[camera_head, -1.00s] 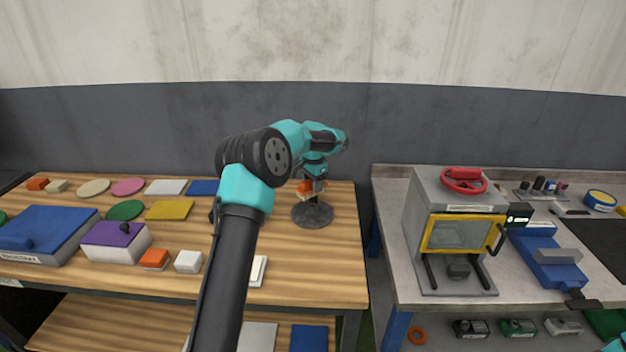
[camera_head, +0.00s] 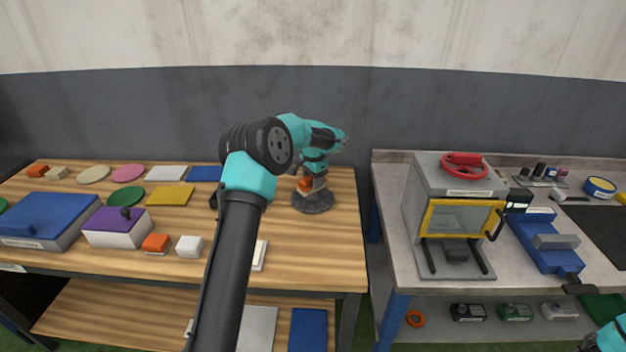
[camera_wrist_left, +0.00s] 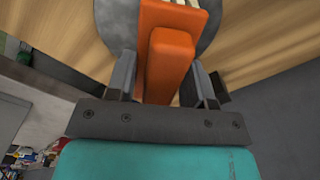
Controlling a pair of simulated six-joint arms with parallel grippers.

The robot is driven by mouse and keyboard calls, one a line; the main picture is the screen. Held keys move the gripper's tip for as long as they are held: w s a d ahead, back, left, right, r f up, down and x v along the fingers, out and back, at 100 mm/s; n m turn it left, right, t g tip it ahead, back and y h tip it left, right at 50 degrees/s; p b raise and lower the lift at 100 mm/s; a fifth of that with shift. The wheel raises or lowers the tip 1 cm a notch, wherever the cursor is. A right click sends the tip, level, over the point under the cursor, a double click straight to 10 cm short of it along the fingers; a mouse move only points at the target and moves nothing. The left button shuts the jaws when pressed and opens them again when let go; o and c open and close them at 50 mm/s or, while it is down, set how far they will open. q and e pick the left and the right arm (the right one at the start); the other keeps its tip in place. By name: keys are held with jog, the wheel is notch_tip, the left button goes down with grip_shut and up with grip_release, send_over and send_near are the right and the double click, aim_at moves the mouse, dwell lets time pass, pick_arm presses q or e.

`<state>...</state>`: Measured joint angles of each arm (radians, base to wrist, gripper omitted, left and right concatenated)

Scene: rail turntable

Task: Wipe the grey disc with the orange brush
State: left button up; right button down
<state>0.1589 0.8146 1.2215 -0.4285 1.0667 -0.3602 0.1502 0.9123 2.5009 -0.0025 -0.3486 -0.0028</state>
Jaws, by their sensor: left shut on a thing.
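The orange brush (camera_wrist_left: 170,68) is held between the two fingers of my left gripper (camera_wrist_left: 168,85) in the left wrist view, with its pale bristles at the top. In the head view the brush (camera_head: 305,184) shows as a small orange patch below my left gripper (camera_head: 313,172). The grey disc (camera_head: 313,203) lies on the wooden table near its right end, directly under the brush. The disc (camera_wrist_left: 113,22) also shows behind the brush in the left wrist view. I cannot tell whether the bristles touch it. Of my right arm only a teal part shows at the bottom right corner.
Another orange brush-like block (camera_head: 156,243) and a white block (camera_head: 189,246) sit near the table's front edge. A purple-topped box (camera_head: 118,228) and a blue-lidded box (camera_head: 45,218) stand left. A grey oven-like box (camera_head: 425,192) stands on the right bench across a gap.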

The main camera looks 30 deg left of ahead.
pick_arm(q)
jog(key=shift+f, duration=0.6)
dwell(0.7)
jog(key=shift+w, duration=0.15)
jog(key=shift+w, duration=1)
jog(key=shift+w+a+r, duration=0.1)
jog(key=shift+w, duration=0.05)
jog(key=shift+a, duration=0.1)
jog(key=shift+s, duration=1.35)
jog(key=shift+s+d, duration=0.25)
jog(key=shift+s, duration=0.95)
